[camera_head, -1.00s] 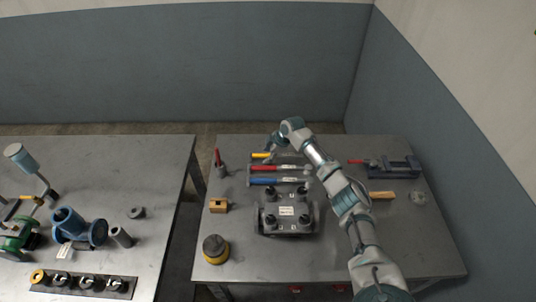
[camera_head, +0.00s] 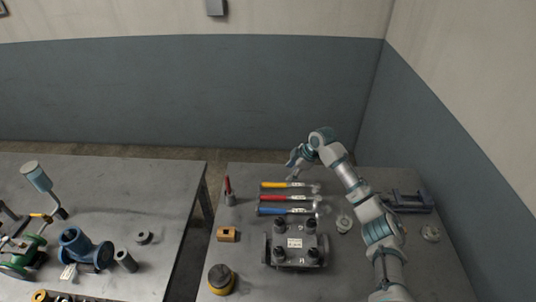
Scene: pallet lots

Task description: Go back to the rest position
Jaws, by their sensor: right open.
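My right gripper (camera_head: 293,165) is open and empty. It hangs above the far part of the right-hand table, just beyond the yellow-handled hammer (camera_head: 288,185). My right arm comes in from the lower right and bends over the table. The red-handled hammer (camera_head: 285,198) and the blue-handled hammer (camera_head: 281,211) lie parallel to the yellow one, nearer to me. My left gripper is not in view.
The right-hand table (camera_head: 250,250) holds a dark bolted block (camera_head: 295,255), a yellow block (camera_head: 227,234), a yellow-black round piece (camera_head: 221,279) and a grey vise (camera_head: 410,202). The left table (camera_head: 150,200) carries blue and green valve parts. A gap separates the tables.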

